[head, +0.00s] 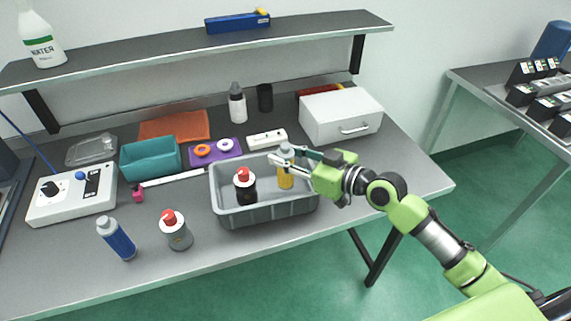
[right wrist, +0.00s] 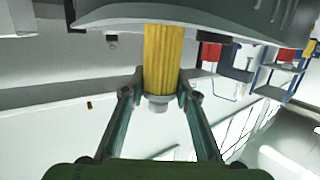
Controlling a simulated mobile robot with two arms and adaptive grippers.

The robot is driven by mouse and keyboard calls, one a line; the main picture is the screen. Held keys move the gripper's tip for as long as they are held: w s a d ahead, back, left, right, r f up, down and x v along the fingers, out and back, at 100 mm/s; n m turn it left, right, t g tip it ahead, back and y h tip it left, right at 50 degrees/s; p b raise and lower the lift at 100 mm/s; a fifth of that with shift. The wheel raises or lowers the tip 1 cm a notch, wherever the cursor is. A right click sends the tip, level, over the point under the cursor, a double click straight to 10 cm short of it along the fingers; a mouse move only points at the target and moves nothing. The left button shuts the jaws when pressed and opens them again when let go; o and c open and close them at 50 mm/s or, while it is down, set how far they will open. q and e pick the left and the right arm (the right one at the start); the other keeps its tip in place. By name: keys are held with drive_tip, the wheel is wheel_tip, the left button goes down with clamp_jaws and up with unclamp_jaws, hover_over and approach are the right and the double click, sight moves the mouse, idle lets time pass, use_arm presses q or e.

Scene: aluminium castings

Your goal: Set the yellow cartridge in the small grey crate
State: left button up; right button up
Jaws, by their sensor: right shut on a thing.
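The yellow cartridge (head: 286,178) is upright within the outline of the small grey crate (head: 268,214), toward its right end. My right gripper (head: 290,160) is shut on the cartridge's upper part, near its grey cap. In the right wrist view the yellow cartridge (right wrist: 162,58) is between the fingers of my right gripper (right wrist: 158,88), and a grey wall at the top hides its far end. I cannot tell whether the cartridge touches the crate floor. My left gripper is not in view.
A dark bottle with a red cap (head: 245,186) stands in the crate's left part. Close by are a red-capped grey bottle (head: 175,230), a blue bottle (head: 117,240), a teal bin (head: 150,157), a white power strip (head: 266,139) and a white drawer box (head: 340,116).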

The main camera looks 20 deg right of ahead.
wheel_tip(320, 180, down, 3)
drive_tip(key=shift+w+f, duration=0.1)
drive_tip(key=shift+f, duration=0.15)
drive_tip(key=o, duration=1.1)
drive_tip(key=b+v, duration=0.4)
drive_tip(key=v, duration=0.6)
drive_tip(key=shift+d+f, duration=0.1)
drive_tip(key=shift+d, duration=0.05)
drive_tip(key=shift+s+d+r+b, duration=0.15)
drive_tip(key=shift+s+d+r, duration=0.1)
drive_tip(key=shift+s, duration=0.15)
drive_tip(key=shift+s+d+r+b, duration=0.15)
drive_tip(key=shift+s+r, duration=0.05)
drive_tip(key=shift+s, duration=0.2)
